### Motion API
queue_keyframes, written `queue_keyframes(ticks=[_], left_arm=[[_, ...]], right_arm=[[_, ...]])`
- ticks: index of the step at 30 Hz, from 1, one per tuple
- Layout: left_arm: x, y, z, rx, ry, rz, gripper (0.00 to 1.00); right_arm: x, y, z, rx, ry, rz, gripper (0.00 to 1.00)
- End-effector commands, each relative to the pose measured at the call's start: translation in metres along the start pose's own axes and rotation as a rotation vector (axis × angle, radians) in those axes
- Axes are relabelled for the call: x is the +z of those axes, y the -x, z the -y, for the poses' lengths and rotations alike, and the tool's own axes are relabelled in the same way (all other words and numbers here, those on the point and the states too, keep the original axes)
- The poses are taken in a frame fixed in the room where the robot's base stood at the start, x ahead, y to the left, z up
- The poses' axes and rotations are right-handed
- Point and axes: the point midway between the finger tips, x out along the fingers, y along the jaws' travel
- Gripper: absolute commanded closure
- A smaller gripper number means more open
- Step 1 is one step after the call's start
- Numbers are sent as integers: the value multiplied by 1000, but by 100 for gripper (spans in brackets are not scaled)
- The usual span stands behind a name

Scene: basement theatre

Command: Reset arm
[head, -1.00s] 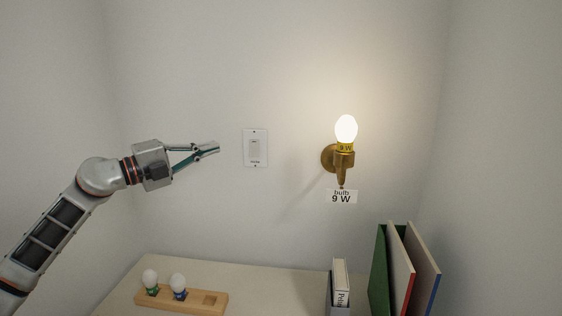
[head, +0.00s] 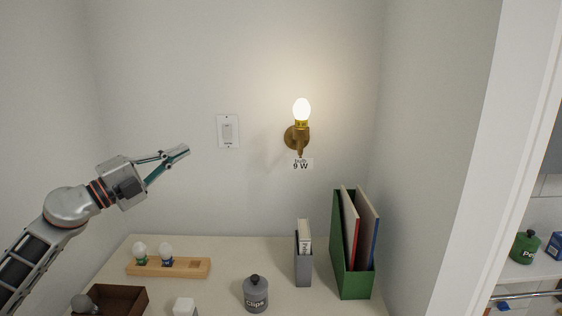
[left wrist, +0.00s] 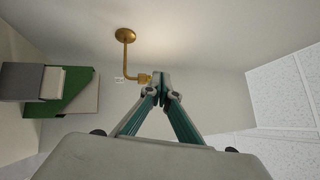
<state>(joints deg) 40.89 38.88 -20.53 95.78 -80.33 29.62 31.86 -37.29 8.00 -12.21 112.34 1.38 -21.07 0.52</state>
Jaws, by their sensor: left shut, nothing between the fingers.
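My left gripper (head: 182,152) is shut and empty, raised in front of the wall at the left of the head view. Its fingertips meet in the left wrist view (left wrist: 161,82). It is apart from the white wall switch (head: 228,131), which is to its right. The lamp also shows in the left wrist view (left wrist: 126,36). My right gripper is not in view.
Below is a table (head: 222,270) with a wooden bulb holder (head: 150,268) carrying two bulbs, a dark brown box (head: 128,300), a grey "Clips" jar (head: 256,296), a grey book holder (head: 303,269) and a green file holder (head: 352,278). A white wall edge (head: 490,130) and shelves are at right.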

Motion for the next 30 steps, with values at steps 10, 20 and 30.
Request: queue_keyframes(ticks=[10,20,30], left_arm=[[-26,45,-51,-248,208,295,100],[-31,190,-178,-146,485,908,100],[-105,344,-289,272,647,1333,100]], right_arm=[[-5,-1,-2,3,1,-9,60],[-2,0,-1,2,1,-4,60],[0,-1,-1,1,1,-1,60]])
